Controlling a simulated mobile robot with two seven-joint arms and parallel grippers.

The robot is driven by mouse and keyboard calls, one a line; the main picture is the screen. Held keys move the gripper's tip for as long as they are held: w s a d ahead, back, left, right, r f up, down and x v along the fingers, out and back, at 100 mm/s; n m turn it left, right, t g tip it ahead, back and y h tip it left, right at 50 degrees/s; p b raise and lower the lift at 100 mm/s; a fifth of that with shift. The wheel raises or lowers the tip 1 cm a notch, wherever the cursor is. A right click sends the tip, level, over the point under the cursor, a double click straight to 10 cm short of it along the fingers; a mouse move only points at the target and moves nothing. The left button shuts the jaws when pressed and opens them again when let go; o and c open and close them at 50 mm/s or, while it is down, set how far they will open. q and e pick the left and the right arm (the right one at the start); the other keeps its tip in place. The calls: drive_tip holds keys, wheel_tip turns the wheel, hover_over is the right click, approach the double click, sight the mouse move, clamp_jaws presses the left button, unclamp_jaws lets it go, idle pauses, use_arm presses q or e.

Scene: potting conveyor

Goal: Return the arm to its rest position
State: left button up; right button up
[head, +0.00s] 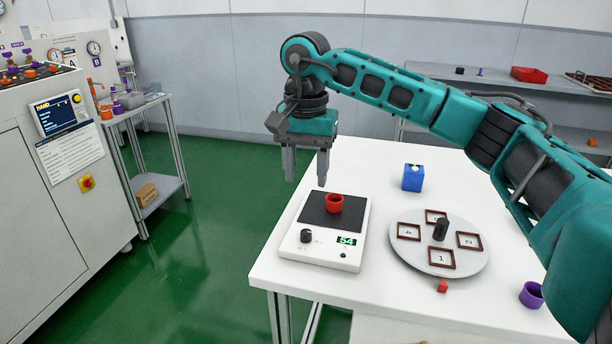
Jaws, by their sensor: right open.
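My right arm comes in from the right, arching over the white table. My right gripper (306,168) points down with its two grey fingers apart and nothing between them. It hangs above the table's far left edge, up and to the left of a red pot (335,203). The red pot stands on the dark plate of a white scale (322,250), whose green display appears to read 54. My left gripper is not in view.
A round grey turntable (405,257) with several framed slots and a black knob stands right of the scale. A blue box (413,178) is behind it, and a purple cup (531,294) is at right. A control cabinet (55,190) and side table (150,195) are left, across green floor.

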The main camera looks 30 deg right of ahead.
drive_tip(key=shift+a, duration=0.1)
idle(0.3)
drive_tip(key=s+a+f+m+g+y, duration=0.15)
drive_tip(key=a+f+y, duration=0.25)
drive_tip(key=a, duration=0.6)
drive_tip(key=s+a+f+m+g+y, duration=0.1)
drive_tip(key=s+a+f+y, duration=0.3)
drive_tip(key=a, duration=0.5)
drive_tip(key=s+a+r+m+t+y+p, duration=0.1)
drive_tip(key=a+r+m+t+y, duration=0.15)
drive_tip(key=a+m+y, duration=0.45)
drive_tip(key=a+r+m+t+y+p, duration=0.15)
drive_tip(key=a+m+t+y, duration=0.3)
drive_tip(key=m, duration=0.45)
drive_tip(key=d+f+m+t+h, duration=0.6)
drive_tip(key=m, duration=0.9)
drive_tip(key=d+f+m+t+h, duration=0.5)
drive_tip(key=f+m+t+h, duration=0.1)
drive_tip(key=m, duration=0.8)
drive_tip(key=s+d+f+m+g+h, duration=0.2)
drive_tip(key=s+d+f+m, duration=0.1)
drive_tip(key=s+f+m, duration=0.2)
drive_tip(key=s+d+f+m+g+h, duration=0.3)
drive_tip(key=s+f+m, duration=0.3)
drive_tip(key=f, duration=0.3)
drive_tip(key=shift+s+d+f+m+g, duration=0.25)
drive_tip(key=shift+d+f+m+g, duration=0.1)
drive_tip(key=shift+d+m, duration=0.15)
